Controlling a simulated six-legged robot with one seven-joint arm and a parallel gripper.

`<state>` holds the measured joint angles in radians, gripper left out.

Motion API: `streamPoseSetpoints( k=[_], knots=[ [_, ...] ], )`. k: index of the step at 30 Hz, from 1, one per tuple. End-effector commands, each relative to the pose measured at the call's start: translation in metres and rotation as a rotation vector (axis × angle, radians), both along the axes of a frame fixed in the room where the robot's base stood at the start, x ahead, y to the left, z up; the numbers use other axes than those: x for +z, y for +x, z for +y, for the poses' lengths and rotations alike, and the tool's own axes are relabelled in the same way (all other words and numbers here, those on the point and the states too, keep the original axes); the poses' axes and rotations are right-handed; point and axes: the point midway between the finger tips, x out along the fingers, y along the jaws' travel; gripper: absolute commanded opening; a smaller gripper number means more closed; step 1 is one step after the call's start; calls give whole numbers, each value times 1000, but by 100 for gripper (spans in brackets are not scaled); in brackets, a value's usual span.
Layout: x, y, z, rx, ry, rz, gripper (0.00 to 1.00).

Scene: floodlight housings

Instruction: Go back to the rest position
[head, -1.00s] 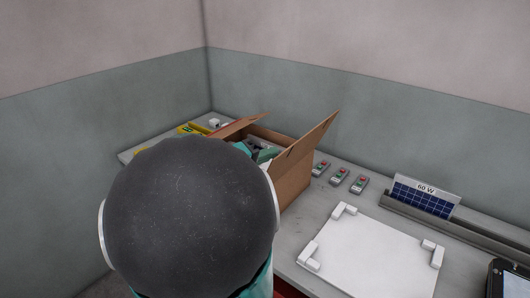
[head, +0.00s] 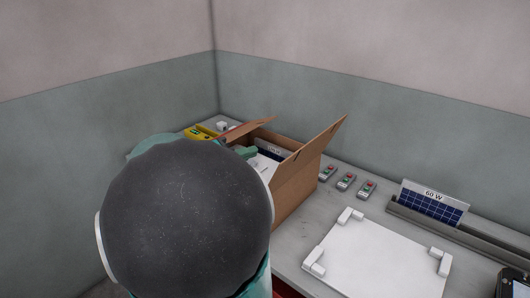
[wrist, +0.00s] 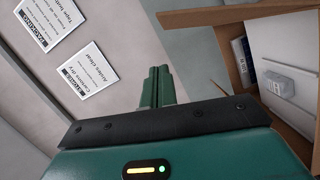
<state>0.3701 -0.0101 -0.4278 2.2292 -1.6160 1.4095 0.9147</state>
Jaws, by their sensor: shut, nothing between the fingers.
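My gripper shows in the wrist view with its two green fingers (wrist: 155,88) closed together and nothing between them. The fingers stand beside the open cardboard box (head: 297,185), whose brown walls and flaps fill the right of the wrist view. In the head view my large dark arm joint covers the lower left, and a small teal part of my arm shows at the box's left edge.
The box holds a panel with a label and white items. Three small button units (head: 346,181) lie right of it. A white plate (head: 375,258) with corner blocks and a "60 W" panel (head: 432,205) stand farther right. Yellow items (head: 201,132) sit at the back left.

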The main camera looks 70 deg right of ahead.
Motion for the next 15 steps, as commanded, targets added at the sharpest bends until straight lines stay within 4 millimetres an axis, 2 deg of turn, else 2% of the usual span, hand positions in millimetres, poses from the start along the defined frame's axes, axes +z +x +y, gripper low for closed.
streamPoseSetpoints(
  k=[6,15],
  knots=[
    [3,23,30,2,0,1,0],
    [4,28,39,0,0,1,0]
  ],
)
